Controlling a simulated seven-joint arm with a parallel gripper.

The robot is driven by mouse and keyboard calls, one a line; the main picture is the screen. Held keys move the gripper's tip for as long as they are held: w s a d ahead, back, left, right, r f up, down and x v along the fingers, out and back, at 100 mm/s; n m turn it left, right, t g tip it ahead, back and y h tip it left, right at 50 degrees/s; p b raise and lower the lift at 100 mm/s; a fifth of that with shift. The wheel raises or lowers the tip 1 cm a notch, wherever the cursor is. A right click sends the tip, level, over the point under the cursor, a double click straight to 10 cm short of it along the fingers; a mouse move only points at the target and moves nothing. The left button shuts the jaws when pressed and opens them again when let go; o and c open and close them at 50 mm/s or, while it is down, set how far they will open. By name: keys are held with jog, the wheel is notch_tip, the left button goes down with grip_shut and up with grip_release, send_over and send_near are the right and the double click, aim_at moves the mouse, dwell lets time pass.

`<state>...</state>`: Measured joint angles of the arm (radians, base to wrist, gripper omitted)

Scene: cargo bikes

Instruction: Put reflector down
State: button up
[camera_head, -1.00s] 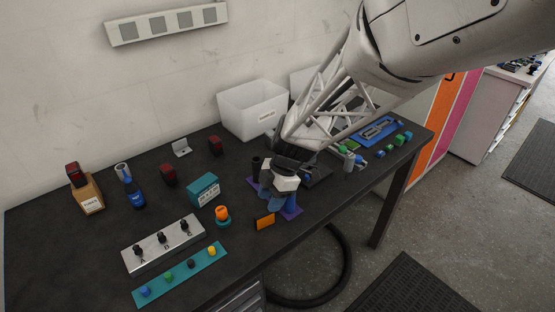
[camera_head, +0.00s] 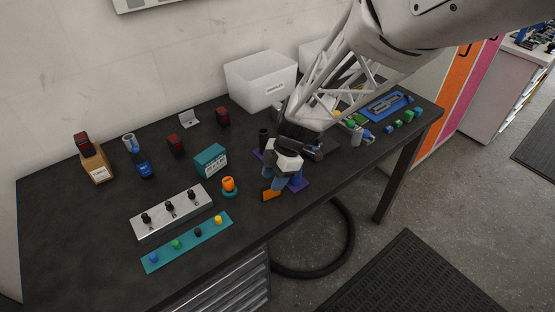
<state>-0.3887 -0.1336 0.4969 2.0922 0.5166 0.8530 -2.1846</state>
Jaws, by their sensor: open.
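A flat orange piece (camera_head: 270,195), which looks like the reflector, stands on the dark table near its front edge. My gripper (camera_head: 285,184) is open, pointing down just behind and to the right of the orange piece. Its blue fingers are close to the piece and partly overlap it in this view. I cannot tell whether they touch it.
An orange knob on a teal base (camera_head: 230,191), a teal box (camera_head: 210,161), a silver switch panel (camera_head: 172,210) and a teal strip (camera_head: 187,242) stand to the left. Several dark red blocks (camera_head: 176,144) sit farther back. A white bin (camera_head: 262,82) is at the wall.

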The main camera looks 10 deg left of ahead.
aim_at(269, 198)
jog(key=shift+x, duration=2.6)
jog(key=shift+d, duration=0.1)
grip_shut()
